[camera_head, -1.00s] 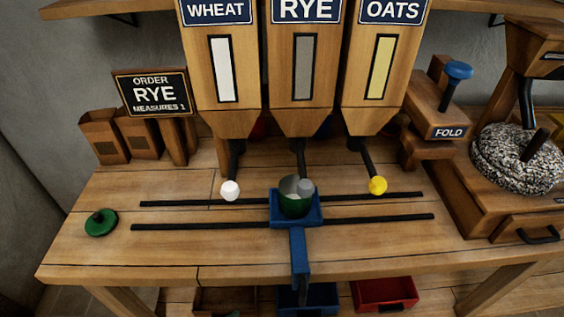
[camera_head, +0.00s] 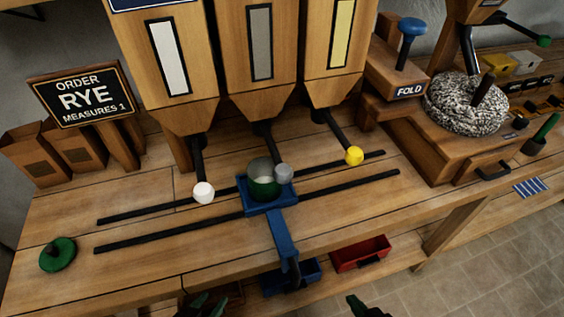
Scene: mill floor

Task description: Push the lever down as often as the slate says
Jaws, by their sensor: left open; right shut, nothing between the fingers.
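The slate (camera_head: 85,95) at the left reads "ORDER RYE MEASURES 1". Three wooden hoppers stand side by side, each with a dark lever. The left lever ends in a white knob (camera_head: 203,192), the middle one in a grey knob (camera_head: 284,173), the right one in a yellow knob (camera_head: 354,156). A green and clear cup (camera_head: 263,181) sits in the blue carriage (camera_head: 281,232) on the rails, beside the grey knob. My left gripper (camera_head: 206,304) is open and empty at the bottom edge. My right gripper (camera_head: 364,307) is shut and empty at the bottom edge, apart from everything.
A green lid (camera_head: 58,254) lies at the table's left. Wooden bins (camera_head: 75,147) stand below the slate. A red tray (camera_head: 360,252) is under the table.

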